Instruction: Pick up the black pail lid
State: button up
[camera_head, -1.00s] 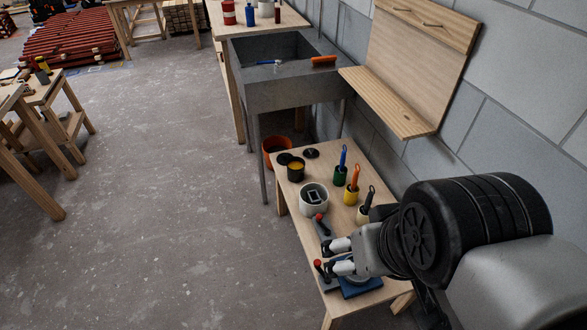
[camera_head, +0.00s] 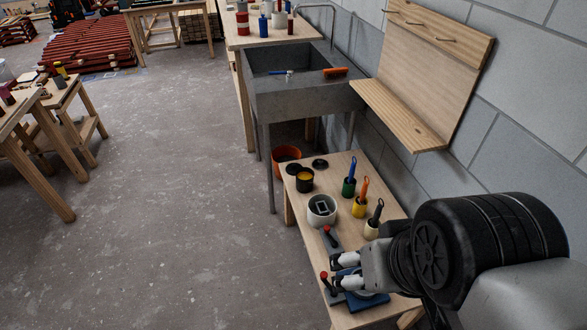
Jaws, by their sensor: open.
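A flat black disc (camera_head: 320,163), which looks like a lid, lies at the far end of the low wooden table. A second dark disc (camera_head: 293,168) lies beside a black pot (camera_head: 305,179) with yellow contents. I cannot tell for sure which disc is the pail lid. My gripper (camera_head: 336,272) is open over the near end of the same table, well short of both discs. Nothing shows between its fingers.
The low table (camera_head: 338,183) also holds a white pail (camera_head: 321,210), colored pots with handled tools (camera_head: 360,205), red-knobbed grey pieces (camera_head: 331,238) and a blue item (camera_head: 368,303). An orange bucket (camera_head: 284,154) stands behind, near a grey sink (camera_head: 290,100).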

aim_at(291, 169)
jog(key=i+j+z, duration=0.2)
jog(key=i+j, duration=0.75)
jog(key=i+j+z, duration=0.2)
jog(key=i+j, duration=1.05)
jog(key=j, duration=0.15)
jog(key=i, duration=0.15)
